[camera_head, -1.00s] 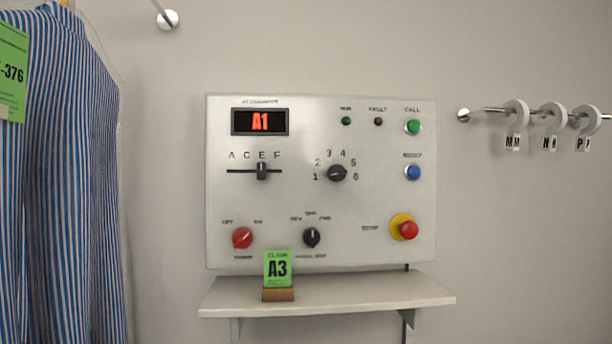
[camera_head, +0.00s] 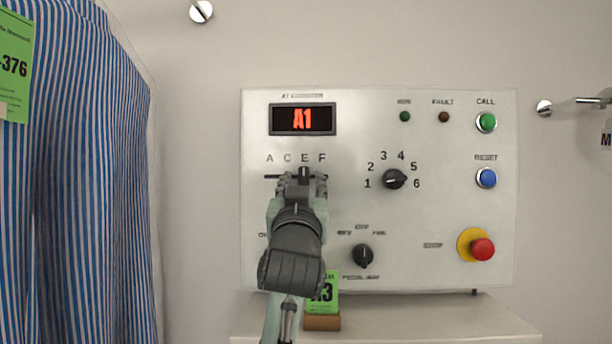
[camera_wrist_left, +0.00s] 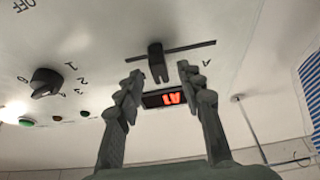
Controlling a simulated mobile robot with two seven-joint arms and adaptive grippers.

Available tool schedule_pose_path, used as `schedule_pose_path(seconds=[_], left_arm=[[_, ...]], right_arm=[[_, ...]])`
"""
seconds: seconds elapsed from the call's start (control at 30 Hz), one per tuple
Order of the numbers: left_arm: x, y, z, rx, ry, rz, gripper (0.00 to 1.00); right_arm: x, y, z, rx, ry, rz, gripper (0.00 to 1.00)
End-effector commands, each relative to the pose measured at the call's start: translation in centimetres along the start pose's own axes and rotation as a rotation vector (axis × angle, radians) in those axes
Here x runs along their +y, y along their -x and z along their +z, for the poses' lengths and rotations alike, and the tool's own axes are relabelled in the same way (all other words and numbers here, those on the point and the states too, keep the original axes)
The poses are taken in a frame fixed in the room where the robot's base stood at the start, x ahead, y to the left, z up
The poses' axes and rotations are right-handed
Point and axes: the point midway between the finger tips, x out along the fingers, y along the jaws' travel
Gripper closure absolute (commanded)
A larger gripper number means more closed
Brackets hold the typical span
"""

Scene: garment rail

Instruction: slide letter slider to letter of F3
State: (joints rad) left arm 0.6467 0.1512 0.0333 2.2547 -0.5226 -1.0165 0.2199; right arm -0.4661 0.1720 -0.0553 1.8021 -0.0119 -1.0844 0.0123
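The letter slider's dark knob (camera_head: 304,173) stands below the letter E on its horizontal slot, under the letters A, C, E, F. The red display (camera_head: 303,119) reads A1. My left gripper (camera_head: 303,183) is in front of the slider and hides much of the slot. In the left wrist view the slider knob (camera_wrist_left: 156,62) lies between the two spread fingertips of the left gripper (camera_wrist_left: 160,72), with gaps on both sides. The gripper is open and empty. My right gripper is not in view.
The panel (camera_head: 450,220) also carries a number dial (camera_head: 395,179), a lower black knob (camera_head: 362,256), green (camera_head: 486,122) and blue (camera_head: 486,178) buttons and a red stop button (camera_head: 481,249). A green card (camera_head: 325,289) stands on the shelf (camera_head: 430,318). Striped shirts (camera_head: 90,180) hang left.

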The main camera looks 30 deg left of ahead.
Motion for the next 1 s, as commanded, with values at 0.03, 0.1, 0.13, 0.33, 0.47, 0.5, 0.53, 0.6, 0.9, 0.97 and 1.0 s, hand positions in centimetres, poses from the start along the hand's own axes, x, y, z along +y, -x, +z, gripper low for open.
schedule_pose_path(seconds=[0.03,0.1,0.13,0.33,0.47,0.5,0.53,0.6,0.9,0.97,1.0], left_arm=[[0.0,-0.8,-0.1,-0.001,-0.002,0.0,0.62],[0.0,-1.5,-0.1,0.0,-0.001,0.0,0.62],[0.0,-1.7,-0.1,0.0,-0.001,0.001,0.62],[0.0,-2.3,0.0,-0.001,0.0,0.001,0.62],[0.0,-2.3,0.1,-0.001,0.0,0.001,0.62],[0.0,-2.3,0.1,-0.001,0.0,0.001,0.63],[0.0,-2.3,0.1,-0.001,0.0,0.001,0.67],[0.0,-2.3,0.1,-0.001,0.0,0.001,0.76],[0.1,-2.3,0.1,-0.001,0.0,0.001,1.0],[0.1,-2.3,0.1,-0.001,0.0,0.001,1.0],[0.1,-2.3,0.1,-0.002,0.0,0.001,1.0]], right_arm=[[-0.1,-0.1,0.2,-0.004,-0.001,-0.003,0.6],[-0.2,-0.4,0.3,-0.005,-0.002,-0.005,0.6],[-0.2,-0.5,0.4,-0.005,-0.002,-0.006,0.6],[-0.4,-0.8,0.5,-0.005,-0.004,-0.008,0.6],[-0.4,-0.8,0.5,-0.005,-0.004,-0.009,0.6],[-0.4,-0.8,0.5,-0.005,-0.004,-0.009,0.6],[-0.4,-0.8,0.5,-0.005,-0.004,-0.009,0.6],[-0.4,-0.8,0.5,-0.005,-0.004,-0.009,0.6],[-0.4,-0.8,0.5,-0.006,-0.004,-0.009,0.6],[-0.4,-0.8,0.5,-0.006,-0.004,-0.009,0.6],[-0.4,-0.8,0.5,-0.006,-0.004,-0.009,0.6]])
